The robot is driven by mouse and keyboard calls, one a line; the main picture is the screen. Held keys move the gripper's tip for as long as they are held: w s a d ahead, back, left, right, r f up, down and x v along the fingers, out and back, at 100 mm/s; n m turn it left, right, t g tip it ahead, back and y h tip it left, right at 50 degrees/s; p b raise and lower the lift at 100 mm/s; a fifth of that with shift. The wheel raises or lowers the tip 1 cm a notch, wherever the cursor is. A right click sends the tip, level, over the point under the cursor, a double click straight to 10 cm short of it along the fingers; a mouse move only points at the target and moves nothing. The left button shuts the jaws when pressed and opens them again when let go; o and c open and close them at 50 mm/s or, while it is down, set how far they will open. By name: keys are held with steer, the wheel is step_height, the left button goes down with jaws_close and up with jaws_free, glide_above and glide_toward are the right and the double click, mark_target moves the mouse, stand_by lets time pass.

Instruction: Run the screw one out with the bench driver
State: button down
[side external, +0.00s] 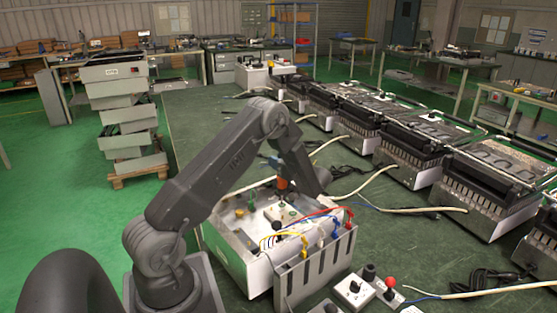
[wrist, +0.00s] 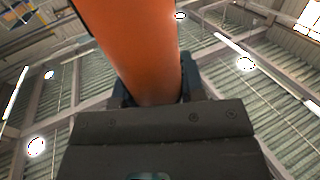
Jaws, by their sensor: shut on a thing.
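An orange cylinder (wrist: 135,45), which looks like the driver's handle, fills the middle of the wrist view. My gripper (wrist: 155,90) is shut on it, with a dark jaw on either side. In the side view a small orange-red part of the driver (side external: 282,185) shows under my bent wrist, above the open white-walled box (side external: 232,262). A small pale block (side external: 277,214) sits in the box below the driver. The driver's tip and the screw are too small or hidden to tell, so I cannot see whether they touch.
Red, yellow and blue leads (side external: 322,213) run over the box's front right edge to a slotted grey rack (side external: 318,268). Small knob and button boxes (side external: 354,291) stand in front. Several heater units (side external: 484,190) line the right side, with pale cables (side external: 420,209) across the green bench.

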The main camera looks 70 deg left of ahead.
steer(key=shift+f, duration=0.4)
stand_by(1.5)
steer(key=shift+r, duration=2.7)
